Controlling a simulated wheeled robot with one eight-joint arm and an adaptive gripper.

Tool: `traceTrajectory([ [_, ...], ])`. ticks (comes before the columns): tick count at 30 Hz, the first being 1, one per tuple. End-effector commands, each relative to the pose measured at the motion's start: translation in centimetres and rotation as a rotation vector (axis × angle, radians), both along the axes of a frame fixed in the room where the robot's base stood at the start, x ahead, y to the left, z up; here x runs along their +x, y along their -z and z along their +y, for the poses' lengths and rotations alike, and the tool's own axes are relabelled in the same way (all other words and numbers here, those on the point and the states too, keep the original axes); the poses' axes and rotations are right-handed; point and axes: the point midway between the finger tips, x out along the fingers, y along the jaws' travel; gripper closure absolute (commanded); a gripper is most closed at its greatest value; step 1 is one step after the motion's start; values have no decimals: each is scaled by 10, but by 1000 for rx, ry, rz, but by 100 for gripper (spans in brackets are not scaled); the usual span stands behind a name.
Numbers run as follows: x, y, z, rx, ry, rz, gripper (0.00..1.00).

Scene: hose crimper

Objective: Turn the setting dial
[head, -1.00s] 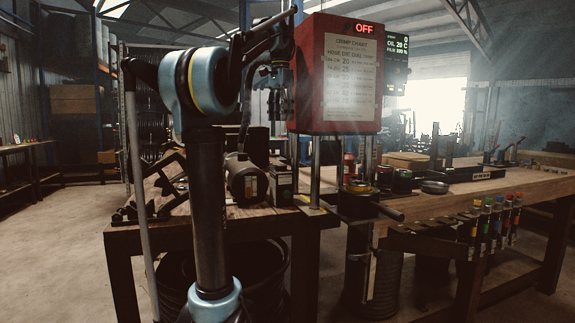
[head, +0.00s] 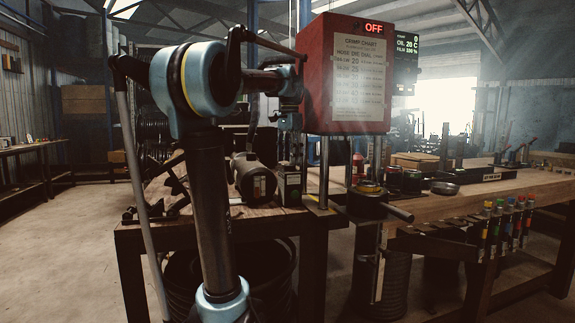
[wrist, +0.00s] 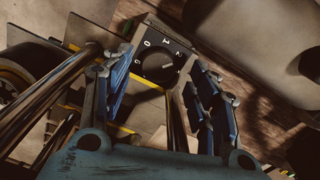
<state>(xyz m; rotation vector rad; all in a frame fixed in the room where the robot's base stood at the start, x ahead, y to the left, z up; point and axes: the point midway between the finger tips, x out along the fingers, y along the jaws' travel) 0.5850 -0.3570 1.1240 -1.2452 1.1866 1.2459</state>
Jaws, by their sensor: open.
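The setting dial (wrist: 158,66) is a round black knob on a dark panel with white marks around it, among them what looks like 0, 1 and 2. In the wrist view it lies between my open blue fingers, beyond their tips, and nothing touches it visibly. A faint mark on the knob seems to point right, but this is hard to read. My gripper (wrist: 160,72) is open and empty. In the head view my gripper (head: 290,140) hangs pointing down above a small dark box (head: 290,187) on the bench; the dial face cannot be made out there.
The red crimper head (head: 345,75) with its chart and a lit OFF sign stands right of my gripper. Metal columns (head: 323,175) rise beside the box; rods also show at left in the wrist view (wrist: 55,85). A rounded motor (head: 252,178) stands just left of the box.

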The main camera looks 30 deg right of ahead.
Motion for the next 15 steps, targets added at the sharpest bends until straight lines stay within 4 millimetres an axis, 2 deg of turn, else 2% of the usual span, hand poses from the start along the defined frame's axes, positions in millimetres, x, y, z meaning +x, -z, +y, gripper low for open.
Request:
traceTrajectory([
  [6, 0, 21, 0, 0, 0, 0, 46],
  [15, 0, 25, 0, 0, 0, 0, 46],
])
